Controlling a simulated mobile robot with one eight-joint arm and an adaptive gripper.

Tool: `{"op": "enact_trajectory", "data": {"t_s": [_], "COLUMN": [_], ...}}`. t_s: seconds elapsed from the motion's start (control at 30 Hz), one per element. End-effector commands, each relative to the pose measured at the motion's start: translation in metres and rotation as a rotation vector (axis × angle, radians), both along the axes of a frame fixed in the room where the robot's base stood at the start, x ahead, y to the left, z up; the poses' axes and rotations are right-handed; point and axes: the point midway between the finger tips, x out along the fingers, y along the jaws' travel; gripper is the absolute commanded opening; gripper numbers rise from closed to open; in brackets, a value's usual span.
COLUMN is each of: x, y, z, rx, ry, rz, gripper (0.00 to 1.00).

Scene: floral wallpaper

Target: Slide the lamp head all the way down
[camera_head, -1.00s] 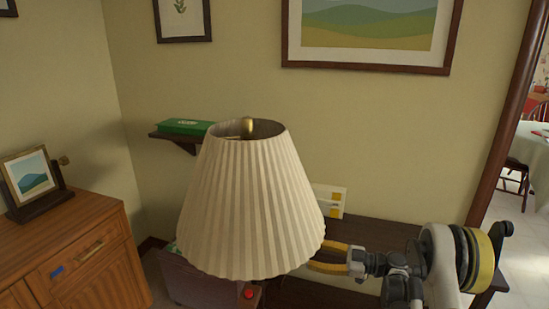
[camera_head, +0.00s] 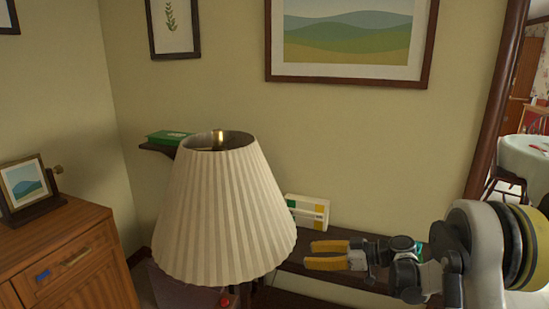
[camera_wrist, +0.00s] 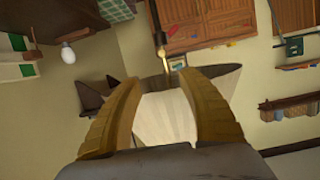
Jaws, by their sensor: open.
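The lamp head has a cream pleated shade (camera_head: 222,215), wide at the bottom, with a brass piece (camera_head: 220,139) showing at its open top. It stands left of centre in the head view. My gripper (camera_head: 308,254) is open and empty, just right of the shade's lower edge, with a small gap in the picture. In the wrist view the shade (camera_wrist: 165,118) shows between and beyond my two yellow fingers (camera_wrist: 160,78). A thin dark rod (camera_wrist: 156,18) with a brass end rises above it there. The lamp's stand is mostly hidden behind the shade in the head view.
A wooden cabinet (camera_head: 75,262) with a framed picture (camera_head: 26,188) stands at left. A small wall shelf (camera_head: 157,149) holds a green box (camera_head: 168,137). A dark table (camera_head: 345,274) with a white-and-yellow box (camera_head: 308,211) is behind my gripper. A red object (camera_head: 226,298) shows below the shade.

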Motion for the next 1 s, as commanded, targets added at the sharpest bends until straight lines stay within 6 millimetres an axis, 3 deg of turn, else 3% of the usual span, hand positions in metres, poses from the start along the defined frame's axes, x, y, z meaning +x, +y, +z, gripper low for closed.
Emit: {"op": "enact_trajectory", "data": {"t_s": [0.17, 0.27, 0.5, 0.8, 1.0], "x": [-0.029, -0.056, -0.140, -0.256, -0.309], "y": [0.012, 0.015, 0.005, -0.033, -0.060], "z": [0.041, 0.061, 0.093, 0.100, 0.090], "rx": [-0.111, -0.185, -0.335, -0.440, -0.446], "ry": [0.198, 0.316, 0.518, 0.606, 0.583], "rz": [-0.109, -0.202, -0.472, -0.857, -1.056], "gripper": [0.48, 0.48, 0.48, 0.48, 0.48]}}
